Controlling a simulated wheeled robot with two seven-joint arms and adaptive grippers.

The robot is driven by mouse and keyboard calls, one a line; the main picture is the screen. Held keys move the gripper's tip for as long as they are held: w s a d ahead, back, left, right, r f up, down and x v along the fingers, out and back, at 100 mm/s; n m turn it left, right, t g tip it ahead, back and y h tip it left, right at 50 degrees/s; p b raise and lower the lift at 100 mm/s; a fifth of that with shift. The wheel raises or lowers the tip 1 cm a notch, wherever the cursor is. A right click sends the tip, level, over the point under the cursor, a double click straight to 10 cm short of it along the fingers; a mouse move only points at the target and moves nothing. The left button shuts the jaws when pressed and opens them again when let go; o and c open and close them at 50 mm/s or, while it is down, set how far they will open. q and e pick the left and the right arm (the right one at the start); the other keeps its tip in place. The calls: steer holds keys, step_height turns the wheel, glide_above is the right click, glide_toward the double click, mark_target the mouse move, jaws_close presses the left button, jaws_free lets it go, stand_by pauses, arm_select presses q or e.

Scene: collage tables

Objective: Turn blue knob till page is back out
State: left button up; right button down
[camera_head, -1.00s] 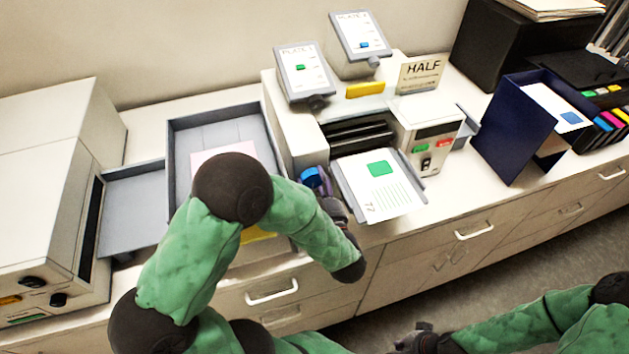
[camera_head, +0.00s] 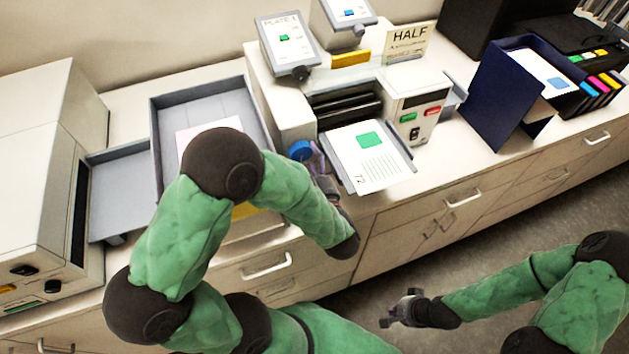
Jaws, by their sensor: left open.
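A white page (camera_head: 365,158) with a green square lies on the grey front tray (camera_head: 407,157), sticking out of the machine's slot. My right gripper (camera_head: 388,313) is low in front of the cabinets, well away from the machine, with its fingers apart and empty.
A grey tray (camera_head: 160,112) holding a pale sheet (camera_head: 205,130) stands left of the machine. A white machine (camera_head: 35,160) is further left. A dark blue folder (camera_head: 487,105) stands to the right. Drawers with handles (camera_head: 267,266) line the counter front.

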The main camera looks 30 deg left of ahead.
arm_select(q)
steer(key=v, duration=1)
steer(key=shift+s+d, duration=0.25)
steer(key=shift+s, duration=0.1)
steer(key=shift+w+f, duration=0.1)
